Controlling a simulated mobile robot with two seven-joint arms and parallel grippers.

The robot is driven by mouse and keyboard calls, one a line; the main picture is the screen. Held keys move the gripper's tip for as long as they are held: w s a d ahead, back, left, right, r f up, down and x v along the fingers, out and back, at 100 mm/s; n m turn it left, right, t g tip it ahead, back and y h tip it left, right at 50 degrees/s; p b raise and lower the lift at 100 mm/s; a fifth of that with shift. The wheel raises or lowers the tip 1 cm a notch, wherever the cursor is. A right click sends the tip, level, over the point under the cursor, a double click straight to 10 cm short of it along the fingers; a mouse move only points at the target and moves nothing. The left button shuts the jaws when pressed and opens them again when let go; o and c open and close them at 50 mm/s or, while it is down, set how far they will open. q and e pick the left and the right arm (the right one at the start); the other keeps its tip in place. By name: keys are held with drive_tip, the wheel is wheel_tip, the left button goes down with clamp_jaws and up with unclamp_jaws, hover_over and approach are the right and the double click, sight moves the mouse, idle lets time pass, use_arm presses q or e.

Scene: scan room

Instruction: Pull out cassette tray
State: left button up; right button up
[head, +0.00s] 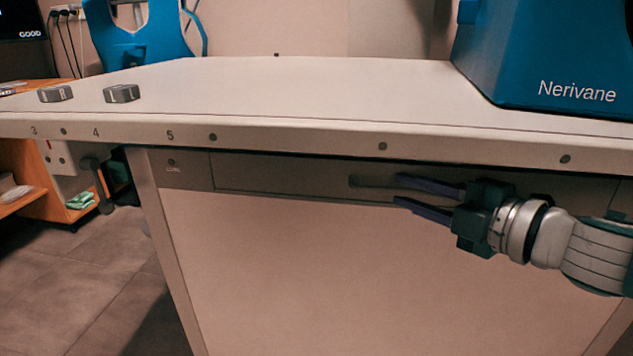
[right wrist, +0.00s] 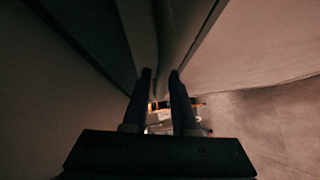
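The cassette tray (head: 285,178) shows in the head view as a long grey front panel set under the table top, level with the panel beside it. A short dark bar, seemingly its handle (head: 362,181), stands out near the middle of the front. My right gripper (head: 398,189) points left along the front, its two dark fingers apart. The fingertips are close to the right end of the bar; I cannot tell whether they touch it. In the right wrist view my right gripper (right wrist: 160,72) also shows a gap between its fingers. My left gripper is not in view.
The table top (head: 290,95) overhangs the tray front. It carries two small grey blocks, one of them a marker (head: 122,94) at the left, and a blue Nerivane unit (head: 545,60) at the right.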

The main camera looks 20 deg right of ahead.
drive_tip(key=shift+w, duration=0.1)
clamp_jaws()
idle(1.4)
